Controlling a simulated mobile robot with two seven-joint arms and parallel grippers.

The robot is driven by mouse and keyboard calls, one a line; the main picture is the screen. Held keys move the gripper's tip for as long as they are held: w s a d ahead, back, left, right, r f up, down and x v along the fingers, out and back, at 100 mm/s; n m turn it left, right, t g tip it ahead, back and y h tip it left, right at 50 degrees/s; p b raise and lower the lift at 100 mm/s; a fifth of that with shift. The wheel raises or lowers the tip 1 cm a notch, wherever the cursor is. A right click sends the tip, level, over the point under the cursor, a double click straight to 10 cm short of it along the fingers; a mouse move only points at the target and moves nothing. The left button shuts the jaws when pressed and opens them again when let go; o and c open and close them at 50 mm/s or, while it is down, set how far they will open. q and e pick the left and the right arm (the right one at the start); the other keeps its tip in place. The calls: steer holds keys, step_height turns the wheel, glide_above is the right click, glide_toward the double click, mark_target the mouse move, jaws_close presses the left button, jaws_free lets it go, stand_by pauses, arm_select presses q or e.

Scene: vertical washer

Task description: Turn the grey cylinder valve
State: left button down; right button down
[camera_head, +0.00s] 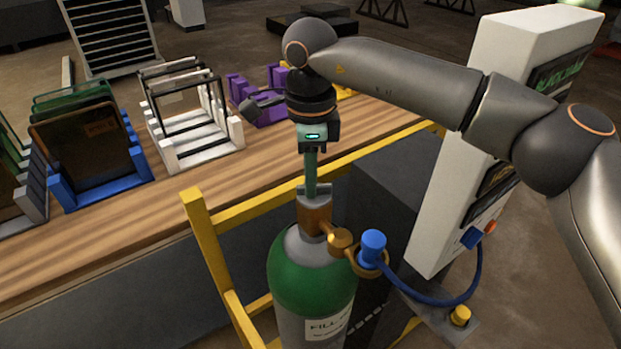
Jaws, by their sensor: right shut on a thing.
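The gas cylinder (311,280) is green with a grey shoulder and a white label, and it stands upright inside a yellow frame. A brass valve body (313,215) rises from its neck, with the grey valve (314,191) on top. My right gripper (312,188) points straight down over the cylinder. Its fingers are shut on the grey valve, though the contact is small in the picture. A brass fitting with a blue knob (373,247) sits at the right of the valve body. My left gripper is not in view.
A yellow frame (206,238) surrounds the cylinder. A blue hose (447,301) runs from the fitting to a white panel (450,200) at the right. A wooden table (175,199) behind holds blue, white and purple racks. Dark boxes stand beside the cylinder.

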steer(key=shift+w+m, duration=0.1)
steer(key=shift+m, duration=1.2)
steer(key=c, duration=0.9)
jaws_free()
steer(key=shift+r, duration=0.1)
step_height(320, 180, up, 12)
steer(key=shift+r, duration=0.2)
